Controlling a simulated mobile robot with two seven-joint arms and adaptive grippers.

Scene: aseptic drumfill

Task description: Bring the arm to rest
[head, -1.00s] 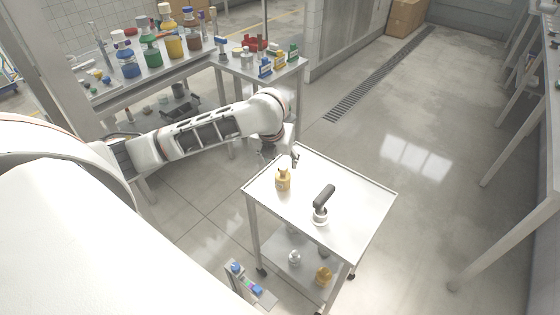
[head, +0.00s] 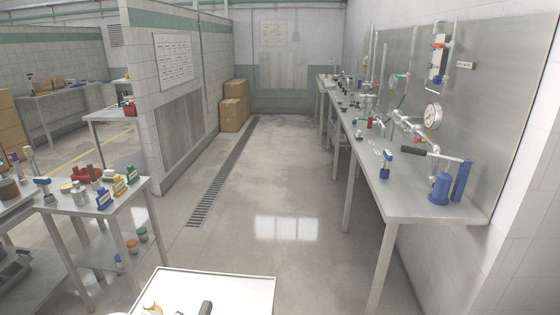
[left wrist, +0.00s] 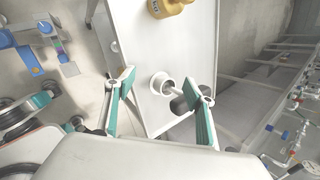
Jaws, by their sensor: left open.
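My left gripper (left wrist: 165,98) shows in the left wrist view, with its two teal-padded fingers spread wide and nothing gripped between them. Beyond the fingers is the white cart top (left wrist: 190,45). A white round-based tool (left wrist: 161,83) with a dark handle stands on it, seen through the gap between the fingers. An amber bottle (left wrist: 168,7) stands on the cart at the top of that view. In the head view only the cart's far part (head: 235,284) shows at the bottom, with the dark handle tip (head: 206,307) at the edge. My left gripper is outside the head view.
A long steel bench (head: 400,200) with a gauge, pipes and a blue pump (head: 440,188) runs along the right wall. A side table (head: 75,208) with small coloured bottles stands at left. Cardboard boxes (head: 234,108) sit far back. The floor between is clear.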

